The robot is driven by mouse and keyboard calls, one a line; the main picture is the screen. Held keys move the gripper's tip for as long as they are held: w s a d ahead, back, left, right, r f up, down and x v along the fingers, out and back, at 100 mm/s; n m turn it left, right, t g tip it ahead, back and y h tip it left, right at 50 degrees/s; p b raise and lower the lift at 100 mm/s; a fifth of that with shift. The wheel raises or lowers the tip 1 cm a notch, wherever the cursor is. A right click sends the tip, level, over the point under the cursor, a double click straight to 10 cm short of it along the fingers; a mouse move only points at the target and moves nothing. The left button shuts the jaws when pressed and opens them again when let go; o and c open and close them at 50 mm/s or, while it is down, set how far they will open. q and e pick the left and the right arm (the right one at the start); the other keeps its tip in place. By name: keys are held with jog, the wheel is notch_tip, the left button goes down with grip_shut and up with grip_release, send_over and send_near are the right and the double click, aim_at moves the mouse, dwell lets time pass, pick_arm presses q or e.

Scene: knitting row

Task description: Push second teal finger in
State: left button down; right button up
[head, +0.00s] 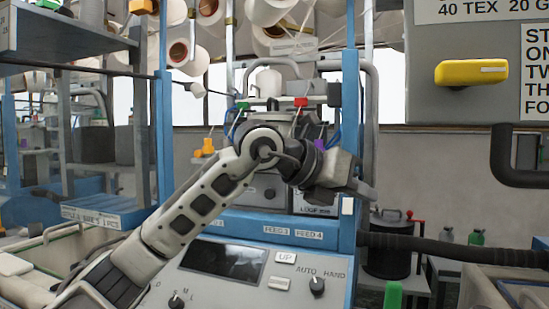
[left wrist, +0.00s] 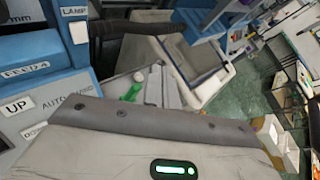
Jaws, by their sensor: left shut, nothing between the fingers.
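My left arm reaches up from the lower left in the head view, in front of the knitting machine (head: 230,222). My left gripper (head: 352,186) is shut and empty at the machine's right side, close to the blue upright. I cannot make out a teal finger in either view; the arm and wrist cover the machine's middle. A small green part (head: 242,105) and a red part (head: 300,102) sit on top of the machine behind the arm. My right gripper is not in view.
The front panel has a dark screen (head: 227,261), an UP button (head: 285,257) and an AUTO/HAND knob (head: 317,286). A yellow handle (head: 471,72) is on a grey box at upper right. A dark pot (head: 390,245) stands at right. The left wrist view shows a tray (left wrist: 190,70).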

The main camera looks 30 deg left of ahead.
pick_arm(q)
jog(key=s+a+r+n+y, duration=0.1)
jog(key=a+r+n+y, duration=0.2)
jog(key=a, duration=0.4)
jog(key=s+a+r+n+t+y, duration=0.1)
jog(key=a+r+n+y, duration=0.1)
jog(key=a+r+y, duration=0.3)
jog(key=s+a+r+n+y, duration=0.1)
jog(key=a+r+n+y, duration=0.15)
jog(key=a, duration=0.55)
jog(key=r+p+x, duration=0.1)
jog(key=p+x, duration=0.2)
jog(key=x, duration=1)
jog(key=shift+w+m, duration=0.35)
jog(key=shift+w, duration=0.15)
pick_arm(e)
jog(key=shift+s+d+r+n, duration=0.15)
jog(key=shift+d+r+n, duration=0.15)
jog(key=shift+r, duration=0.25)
